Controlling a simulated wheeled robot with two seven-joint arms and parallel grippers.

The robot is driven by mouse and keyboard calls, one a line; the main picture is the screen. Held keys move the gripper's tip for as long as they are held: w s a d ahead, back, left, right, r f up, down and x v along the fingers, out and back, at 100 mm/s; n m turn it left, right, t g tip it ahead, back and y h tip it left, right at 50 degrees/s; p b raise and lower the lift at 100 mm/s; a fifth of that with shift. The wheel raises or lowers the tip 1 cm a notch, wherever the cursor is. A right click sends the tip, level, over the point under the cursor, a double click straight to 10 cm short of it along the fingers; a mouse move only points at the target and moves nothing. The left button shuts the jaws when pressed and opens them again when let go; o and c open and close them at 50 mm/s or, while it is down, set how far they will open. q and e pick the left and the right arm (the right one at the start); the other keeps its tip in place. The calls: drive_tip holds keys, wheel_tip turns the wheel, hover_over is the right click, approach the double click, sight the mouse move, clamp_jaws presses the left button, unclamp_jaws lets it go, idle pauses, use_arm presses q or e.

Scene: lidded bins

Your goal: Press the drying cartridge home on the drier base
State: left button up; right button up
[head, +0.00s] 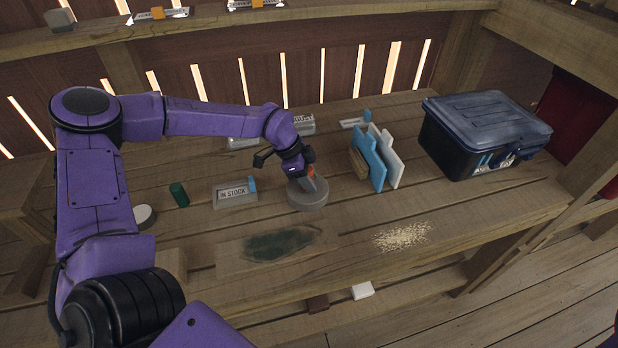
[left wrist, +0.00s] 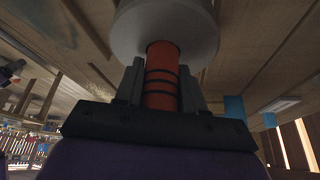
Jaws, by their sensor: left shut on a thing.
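The drying cartridge (left wrist: 161,78) is an orange cylinder with dark rings. In the head view only a small orange patch of the cartridge (head: 311,172) shows. My left gripper (head: 310,180) is above the base, shut on the cartridge. In the left wrist view the cartridge's far end meets the face of the grey base (left wrist: 165,30). How deep it sits is hidden.
Blue and white panels (head: 375,160) stand upright to the right. A dark lidded bin (head: 487,135) is farther right. A dark stain and pale grains mark the front.

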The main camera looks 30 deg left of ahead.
use_arm(q)
drive_tip(key=shift+f, duration=0.2)
drive_tip(key=o, duration=1.1)
drive_tip(key=v, duration=1)
drive_tip(key=shift+s+r+b, duration=0.1)
drive_tip(key=shift+r+b, duration=0.25)
drive_tip(key=shift+b, duration=0.05)
